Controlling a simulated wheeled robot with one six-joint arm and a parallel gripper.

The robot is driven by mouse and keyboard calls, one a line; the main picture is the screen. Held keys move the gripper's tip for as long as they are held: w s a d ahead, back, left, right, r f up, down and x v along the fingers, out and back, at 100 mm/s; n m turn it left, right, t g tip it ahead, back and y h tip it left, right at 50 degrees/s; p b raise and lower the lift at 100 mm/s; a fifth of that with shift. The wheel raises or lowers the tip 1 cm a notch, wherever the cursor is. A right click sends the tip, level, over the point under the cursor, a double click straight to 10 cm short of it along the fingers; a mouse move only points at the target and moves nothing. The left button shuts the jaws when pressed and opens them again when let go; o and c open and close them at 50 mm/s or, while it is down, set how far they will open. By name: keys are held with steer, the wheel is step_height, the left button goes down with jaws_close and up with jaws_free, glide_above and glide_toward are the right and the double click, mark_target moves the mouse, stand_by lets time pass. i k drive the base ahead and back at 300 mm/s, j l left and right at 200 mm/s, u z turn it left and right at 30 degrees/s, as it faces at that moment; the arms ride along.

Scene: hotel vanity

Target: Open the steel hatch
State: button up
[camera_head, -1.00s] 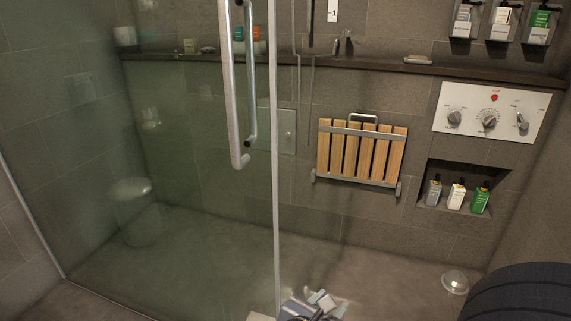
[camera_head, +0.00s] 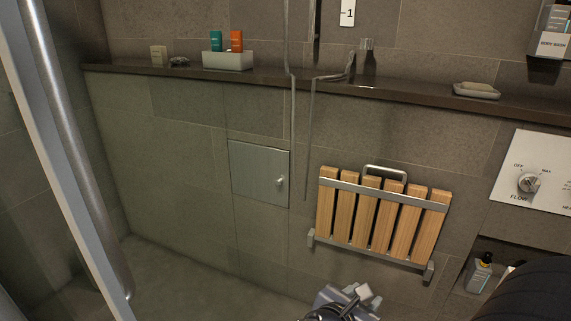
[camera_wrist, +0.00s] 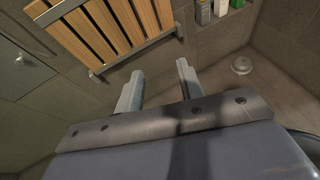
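The steel hatch (camera_head: 258,172) is a square grey metal door set flush in the tiled wall, left of the wooden slatted seat. It looks shut. Its small knob (camera_head: 280,181) is on its right side. In the wrist view part of the hatch (camera_wrist: 17,62) shows at the left edge with its knob (camera_wrist: 19,58). My gripper (camera_wrist: 160,86) has its two fingers apart with nothing between them. In the head view my gripper (camera_head: 358,293) is low in the picture, below and right of the hatch and apart from it.
A folded wooden seat (camera_head: 380,218) hangs on the wall right of the hatch. A dark ledge (camera_head: 400,92) runs above, with bottles and a soap dish. Hoses hang beside the hatch. A glass door's metal frame and handle (camera_head: 75,150) stand at the left. The shower floor (camera_head: 200,285) is clear.

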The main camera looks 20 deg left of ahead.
mark_target(259, 172)
steer(key=i+j+u, duration=0.35)
steer(key=i, duration=0.4)
steer(key=i+j+u, duration=0.2)
steer(key=i, duration=0.2)
steer(key=i+j, duration=0.2)
steer(key=j+u, duration=0.05)
steer(key=j, duration=0.1)
